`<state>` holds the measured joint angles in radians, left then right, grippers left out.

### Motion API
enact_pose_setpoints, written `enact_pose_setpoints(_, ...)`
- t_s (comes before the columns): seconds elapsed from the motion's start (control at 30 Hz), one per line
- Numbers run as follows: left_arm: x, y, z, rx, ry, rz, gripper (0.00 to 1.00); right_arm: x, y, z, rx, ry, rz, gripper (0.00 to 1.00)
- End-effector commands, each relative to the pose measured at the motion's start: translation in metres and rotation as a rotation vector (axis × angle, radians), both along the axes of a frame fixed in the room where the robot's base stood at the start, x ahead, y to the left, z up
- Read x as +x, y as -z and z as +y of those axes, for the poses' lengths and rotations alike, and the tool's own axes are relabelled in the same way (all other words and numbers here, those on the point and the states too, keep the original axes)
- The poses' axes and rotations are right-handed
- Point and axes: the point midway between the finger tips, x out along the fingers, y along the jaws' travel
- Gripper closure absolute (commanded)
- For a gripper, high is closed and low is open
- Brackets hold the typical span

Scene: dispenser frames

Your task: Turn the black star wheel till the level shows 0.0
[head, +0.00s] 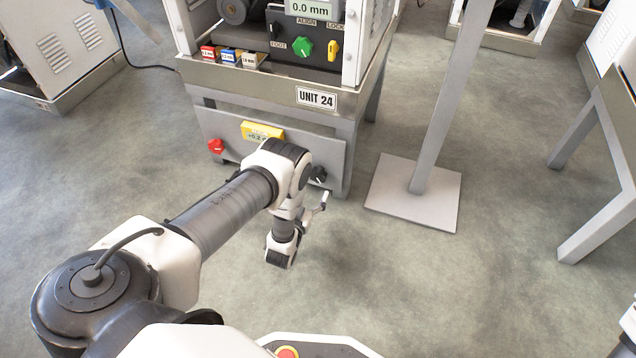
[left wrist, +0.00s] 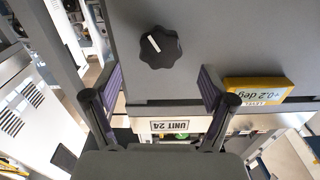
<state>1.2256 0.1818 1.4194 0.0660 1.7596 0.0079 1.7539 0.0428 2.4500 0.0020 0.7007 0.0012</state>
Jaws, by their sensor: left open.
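The black star wheel (head: 318,174) is on the right of the grey lower panel under the unit marked UNIT 24, partly hidden by my left arm. In the left wrist view the black star wheel (left wrist: 160,47) shows whole, with a white mark pointing to the upper left. The yellow level display (head: 262,131) is at the top of the panel; in the left wrist view the level display (left wrist: 258,91) is upside down and reads +0.2 deg. My left gripper (left wrist: 160,84) is open, its fingers apart and short of the wheel, not touching it.
A red knob (head: 216,146) is on the panel's left. Above are a green knob (head: 303,47), a yellow lock lever (head: 332,50) and small coloured blocks (head: 228,56). A grey post on a square base plate (head: 412,192) stands to the right. The floor in front is clear.

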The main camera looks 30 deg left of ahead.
Motion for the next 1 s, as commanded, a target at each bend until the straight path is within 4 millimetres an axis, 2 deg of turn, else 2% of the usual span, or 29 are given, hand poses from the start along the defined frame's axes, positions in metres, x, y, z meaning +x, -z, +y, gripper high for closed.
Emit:
enact_pose_setpoints(0.3,0.057,0.002,0.013,0.000,0.000,0.000,0.17,0.001,0.033,-0.001,-0.001,0.007,-0.004,0.17)
enact_pose_setpoints(0.4,0.065,0.000,0.015,-0.001,0.001,0.002,0.17,0.002,0.035,-0.001,-0.001,0.008,-0.005,0.17)
enact_pose_setpoints(0.63,0.067,-0.002,0.016,-0.001,0.001,0.004,0.17,0.002,0.034,-0.001,-0.001,0.008,-0.005,0.17)
enact_pose_setpoints(0.67,0.067,-0.002,0.016,-0.001,0.001,0.004,0.24,0.002,0.034,-0.001,-0.001,0.008,-0.005,0.17)
enact_pose_setpoints(0.8,0.067,-0.002,0.016,-0.001,0.001,0.004,0.73,0.002,0.034,-0.001,-0.001,0.008,-0.005,0.17)
enact_pose_setpoints(0.83,0.067,-0.002,0.016,-0.001,0.001,0.004,0.76,0.002,0.034,-0.001,-0.001,0.008,-0.005,0.17)
enact_pose_setpoints(1.0,0.067,-0.002,0.016,0.000,0.000,0.004,0.76,0.002,0.034,-0.001,-0.001,0.008,-0.005,0.17)
